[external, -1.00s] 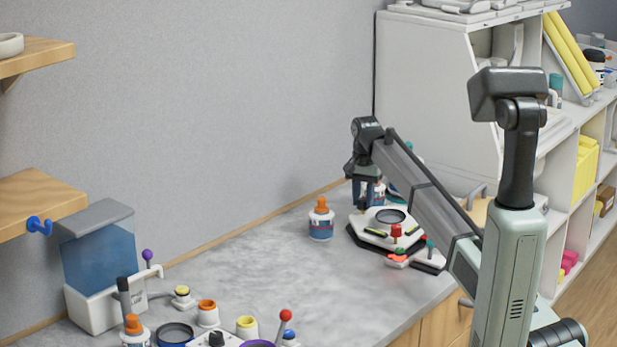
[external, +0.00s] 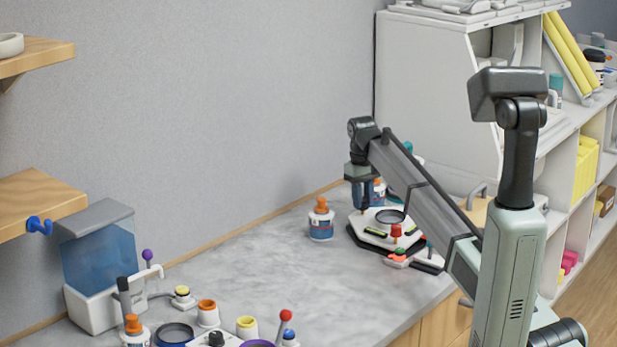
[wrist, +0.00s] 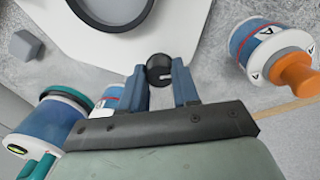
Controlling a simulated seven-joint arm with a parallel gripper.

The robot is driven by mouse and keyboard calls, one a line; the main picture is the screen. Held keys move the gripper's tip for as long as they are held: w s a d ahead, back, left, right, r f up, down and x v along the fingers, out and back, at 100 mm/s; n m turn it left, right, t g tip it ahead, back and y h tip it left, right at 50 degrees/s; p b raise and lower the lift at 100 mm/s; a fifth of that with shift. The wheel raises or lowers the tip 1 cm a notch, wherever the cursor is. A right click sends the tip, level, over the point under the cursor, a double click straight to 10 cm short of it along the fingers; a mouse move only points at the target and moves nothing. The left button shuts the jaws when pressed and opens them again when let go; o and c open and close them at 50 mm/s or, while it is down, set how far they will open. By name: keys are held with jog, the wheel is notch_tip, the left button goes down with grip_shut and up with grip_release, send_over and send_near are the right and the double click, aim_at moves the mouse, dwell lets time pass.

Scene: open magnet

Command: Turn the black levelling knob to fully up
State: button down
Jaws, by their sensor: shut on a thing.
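The black levelling knob (wrist: 159,68) shows in the wrist view, just off the edge of a white device (wrist: 160,38). It is round and dark, with a short pale mark on its right side. My gripper (wrist: 159,78) has its two blue fingers on either side of the knob and is shut on it. In the external view my gripper (external: 362,192) points down at the back left of the white device (external: 372,236). The knob cannot be made out there.
A blue-and-white bottle with an orange cap (external: 321,222) stands left of the device; it is at the right in the wrist view (wrist: 252,45). A teal-lidded blue jar (wrist: 45,130) is close on the left. Open counter (external: 260,260) lies left of the bottle.

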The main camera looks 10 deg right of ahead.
jog(key=n, duration=0.6)
jog(key=shift+n, duration=0.3)
jog(key=n, duration=0.6)
jog(key=shift+s+t, duration=0.1)
jog(key=shift+t, duration=0.2)
jog(key=c, duration=1.9)
grip_release()
jog(key=n, duration=0.6)
jog(key=shift+d+n, duration=0.1)
jog(key=shift+n, duration=0.2)
jog(key=shift+o, duration=0.2)
jog(key=n, duration=0.5)
jog(key=shift+s+n, duration=0.1)
jog(key=shift+n, duration=0.2)
jog(key=shift+f, duration=0.1)
jog(key=o, duration=1)
jog(key=shift+o, duration=0.2)
jog(key=shift+t, duration=0.3)
notch_tip(320, 180, up, 14)
jog(key=s, duration=0.1)
jog(key=shift+s+a, duration=0.15)
jog(key=shift+a, duration=0.2)
